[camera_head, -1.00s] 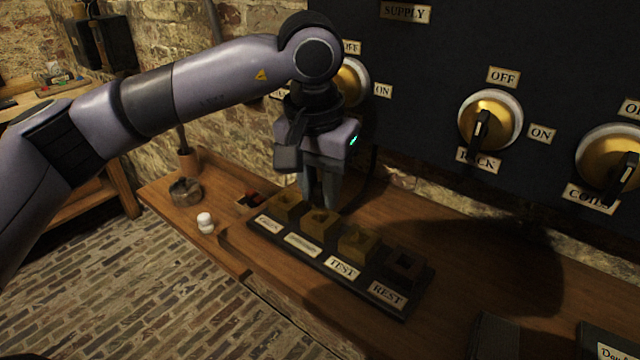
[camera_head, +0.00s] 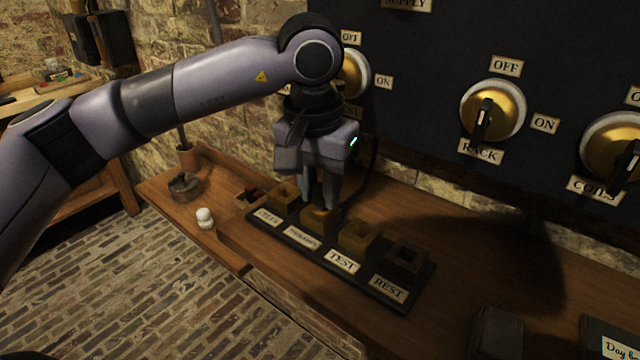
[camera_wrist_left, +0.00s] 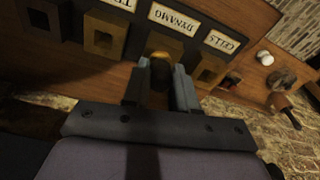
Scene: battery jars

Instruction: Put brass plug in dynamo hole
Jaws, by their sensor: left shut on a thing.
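My left gripper (camera_head: 323,203) points down at the brass dynamo block (camera_head: 318,221), second from the left in the row. In the left wrist view its fingers (camera_wrist_left: 160,75) are shut on the brass plug (camera_wrist_left: 160,62), of which only a small brass-coloured part shows between them. The plug is over or at the dynamo hole. The fingers and plug hide the hole, so I cannot tell how far in the plug is. The DYNAMO label (camera_wrist_left: 174,18) lies beside the block. My right gripper is in neither view.
The cells block (camera_head: 284,195) is close on the left, with the test block (camera_head: 358,238) and dark rest block (camera_head: 405,261) on the right. The switch panel (camera_head: 430,110) rises behind. A small white knob-like object (camera_head: 205,217) stands on the bench at left.

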